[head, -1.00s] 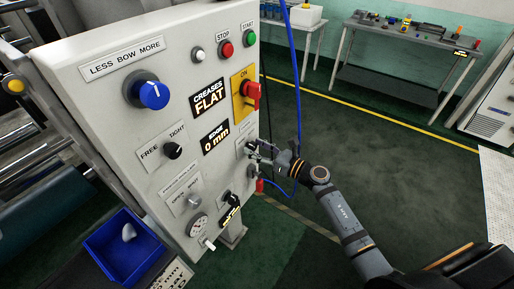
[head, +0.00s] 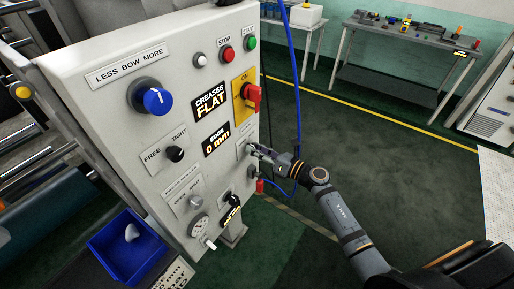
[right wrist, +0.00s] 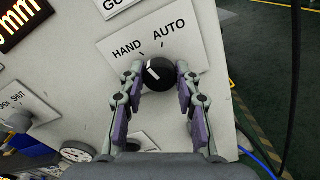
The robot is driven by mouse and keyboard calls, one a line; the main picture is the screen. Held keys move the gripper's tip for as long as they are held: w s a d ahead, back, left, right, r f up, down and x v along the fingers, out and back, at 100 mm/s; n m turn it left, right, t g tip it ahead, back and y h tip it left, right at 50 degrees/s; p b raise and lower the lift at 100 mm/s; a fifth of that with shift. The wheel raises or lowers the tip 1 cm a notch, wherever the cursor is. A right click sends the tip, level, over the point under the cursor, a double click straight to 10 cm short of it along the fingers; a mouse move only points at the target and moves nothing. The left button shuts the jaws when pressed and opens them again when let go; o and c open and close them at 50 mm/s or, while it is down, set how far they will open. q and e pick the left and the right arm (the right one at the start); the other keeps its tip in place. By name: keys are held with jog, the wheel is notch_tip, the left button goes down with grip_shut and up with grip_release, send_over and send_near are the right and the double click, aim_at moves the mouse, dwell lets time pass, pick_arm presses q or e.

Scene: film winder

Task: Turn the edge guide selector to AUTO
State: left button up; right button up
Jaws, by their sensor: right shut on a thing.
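The edge guide selector is a small black knob (right wrist: 158,73) with a white pointer mark, below the words HAND and AUTO on a white label (right wrist: 160,42). Its mark points up-left, toward the HAND tick. My right gripper (right wrist: 159,72) has its two fingers on either side of the knob and is shut on it. In the head view my right gripper (head: 253,148) is at the right edge of the grey control panel (head: 120,120), and its fingers hide the selector. My left gripper is not in view.
The panel has a blue bow knob (head: 158,101), a red switch on a yellow plate (head: 251,96), a FREE/TIGHT knob (head: 174,154) and an "EDGE 0 mm" display (head: 216,138). A blue hose (head: 297,90) hangs behind my gripper. The floor to the right is open.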

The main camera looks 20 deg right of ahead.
jog(key=shift+m+p, duration=2.5)
jog(key=shift+m, duration=2)
jog(key=o, duration=1.2)
jog(key=shift+c, duration=0.2)
jog(key=shift+d, duration=0.1)
jog(key=v, duration=1.2)
